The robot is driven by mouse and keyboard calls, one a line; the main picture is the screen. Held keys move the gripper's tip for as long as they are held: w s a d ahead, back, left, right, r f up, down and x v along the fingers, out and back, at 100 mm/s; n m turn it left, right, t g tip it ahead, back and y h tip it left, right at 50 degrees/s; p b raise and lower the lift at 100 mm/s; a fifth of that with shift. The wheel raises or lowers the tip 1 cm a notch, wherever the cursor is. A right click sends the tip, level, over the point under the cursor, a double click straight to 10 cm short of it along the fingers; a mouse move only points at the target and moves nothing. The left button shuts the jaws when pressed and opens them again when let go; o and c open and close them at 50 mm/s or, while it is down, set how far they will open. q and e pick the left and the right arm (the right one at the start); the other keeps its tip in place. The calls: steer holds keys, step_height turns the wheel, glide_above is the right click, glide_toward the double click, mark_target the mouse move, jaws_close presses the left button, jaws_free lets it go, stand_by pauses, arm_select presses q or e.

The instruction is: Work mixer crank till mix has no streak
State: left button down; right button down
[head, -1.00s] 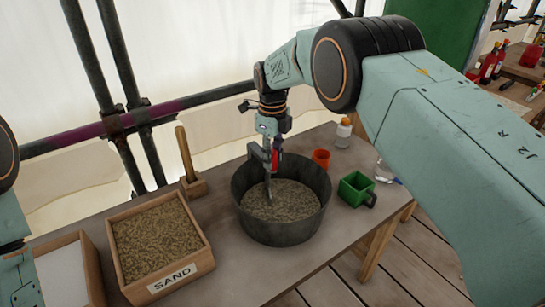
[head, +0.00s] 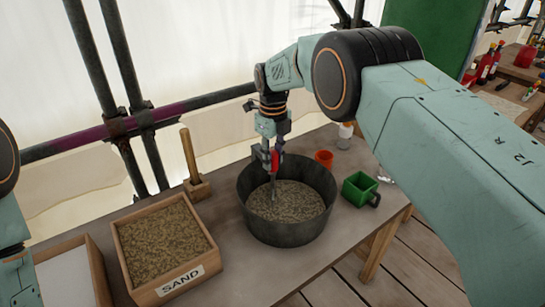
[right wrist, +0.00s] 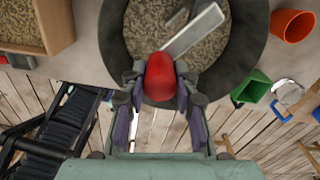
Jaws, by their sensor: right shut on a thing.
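A dark round tub (head: 290,236) stands on the bench and holds a speckled grey-brown mix (head: 300,203). No distinct streak can be made out in the mix at this size. My right gripper (head: 276,158) is over the tub, shut on a red handle (head: 275,162). A grey metal piece below the handle reaches down into the mix; its lower end is hidden. In the right wrist view the red handle (right wrist: 161,76) sits between the fingers, and a pale grey flat bar (right wrist: 193,30) lies beyond it over the mix. My left gripper is out of view.
A wooden box marked SAND (head: 167,247) stands left of the tub, with a wooden-handled tool (head: 193,165) behind it. An orange cup (head: 324,158) and a green container (head: 359,188) stand close on the right. The bench front is clear.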

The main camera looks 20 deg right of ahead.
steer(key=shift+w+r, duration=0.25)
steer(key=c, duration=1.5)
jaws_free()
steer(key=o, duration=0.5)
steer(key=shift+s+f, duration=0.1)
steer(key=shift+f, duration=0.1)
step_height(320, 180, up, 12)
